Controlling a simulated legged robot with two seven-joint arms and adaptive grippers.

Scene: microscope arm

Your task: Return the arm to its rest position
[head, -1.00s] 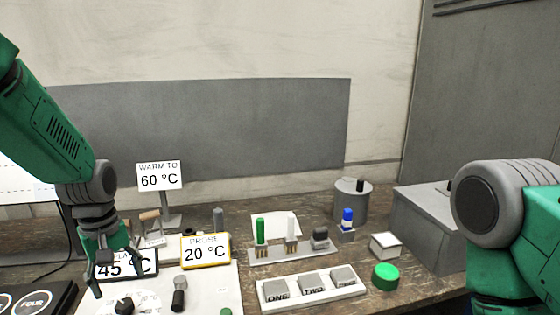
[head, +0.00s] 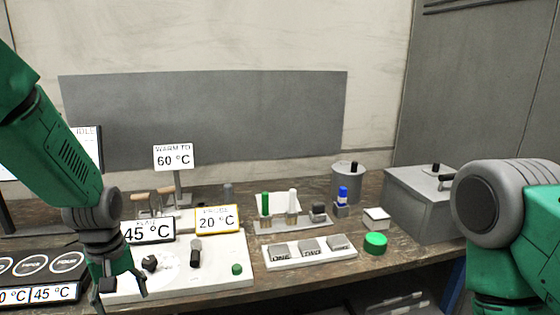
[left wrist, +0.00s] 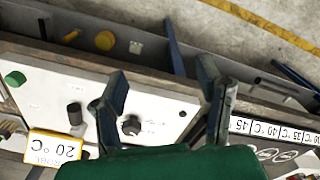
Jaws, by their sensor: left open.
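My left gripper (head: 123,284) is open and empty. In the head view it hangs over the front left part of the white control panel (head: 215,283), in front of the 45 °C sign (head: 148,231). In the left wrist view its two fingers (left wrist: 160,88) are spread over the panel's edge, with a black knob (left wrist: 131,125) between them and apart from them. That knob also shows in the head view (head: 149,263). My right arm comes in at the right edge; its gripper is out of view.
A 20 °C sign (head: 217,220) and a 60 °C sign (head: 174,158) stand behind the panel. A black button panel (head: 40,266) lies at the left. A tube rack (head: 292,225), a three-button block (head: 310,252) and a grey box (head: 425,205) are to the right.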

